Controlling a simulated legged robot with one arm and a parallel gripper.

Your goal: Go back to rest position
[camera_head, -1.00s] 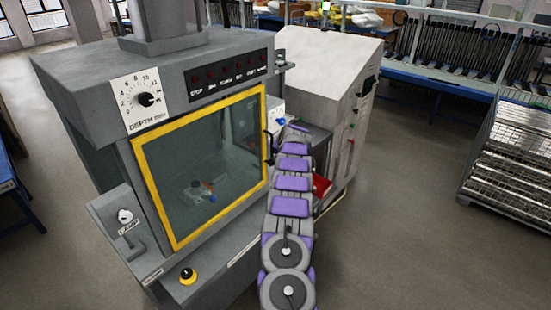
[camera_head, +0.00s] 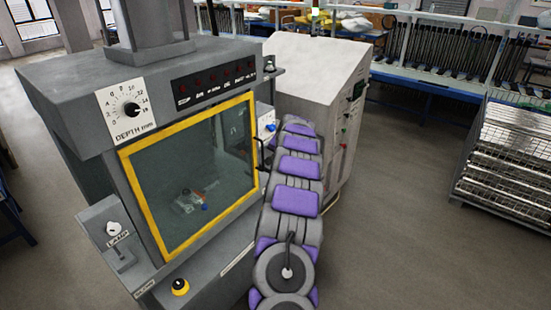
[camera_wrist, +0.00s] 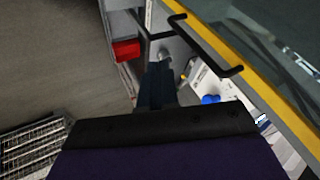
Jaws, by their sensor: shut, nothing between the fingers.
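My gripper (camera_wrist: 157,84) shows in the wrist view as narrow dark fingers beyond the wide dark wrist edge. It is shut and empty. It points toward the black door handle (camera_wrist: 190,42) beside the yellow window frame; I cannot tell the exact gap. In the head view my grey and purple arm reaches up along the right side of the machine (camera_head: 85,82), and the gripper itself is hidden at its far end.
The yellow-framed window (camera_head: 190,165) is closed in front of small parts inside. A white cabinet (camera_head: 310,75) stands behind my arm. A red bin (camera_wrist: 126,50) shows in the wrist view. A metal rack (camera_head: 510,150) stands right, with clear floor (camera_head: 400,220) before it.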

